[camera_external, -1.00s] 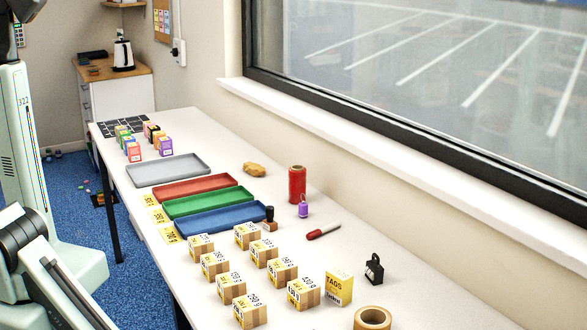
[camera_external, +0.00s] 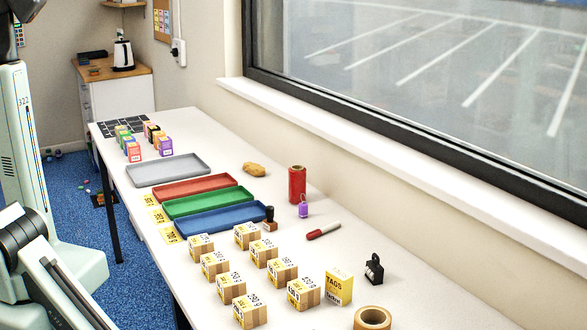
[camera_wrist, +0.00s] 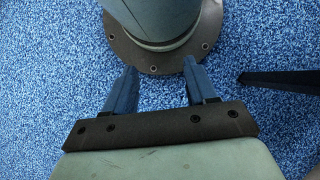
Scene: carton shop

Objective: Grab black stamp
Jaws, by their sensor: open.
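A stamp with a black handle and a brown wooden base (camera_external: 270,218) stands upright on the white table (camera_external: 330,260) in the external view. It is just off the right end of the blue tray (camera_external: 222,221). My gripper (camera_wrist: 159,70) shows in the wrist view with its two blue fingers apart and nothing between them. It points down toward the blue carpet and a round bolted base, away from the tabletop. The stamp is not in the wrist view, and my gripper's fingers are not seen in the external view.
Several small cartons (camera_external: 264,254) stand in front of the stamp. A black weight-like object (camera_external: 374,270) and a tape roll (camera_external: 372,318) are nearer.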

